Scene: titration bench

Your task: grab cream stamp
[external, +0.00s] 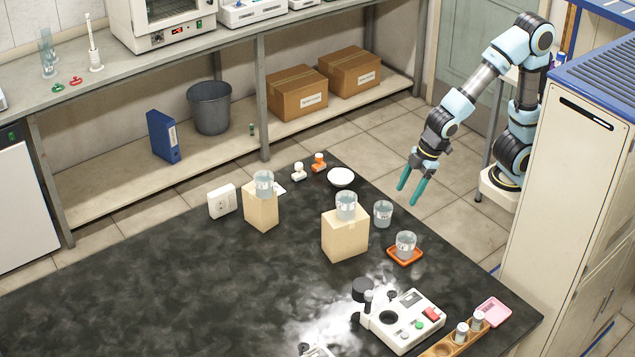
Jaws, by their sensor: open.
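The cream stamp (298,171) stands upright near the far edge of the black bench, left of an orange stamp (318,161). The two stamps are close together. My gripper (412,190) is open and empty, with its teal fingers pointing down. It hangs beyond the far right edge of the bench, well to the right of the cream stamp. Nothing covers the cream stamp.
A white dish (341,177) lies right of the stamps. Cream blocks (345,237) bear glass beakers, and another beaker (383,213) stands nearby. An orange tray (404,256) holds a beaker. A white socket box (222,201) stands left. The bench's left part is clear.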

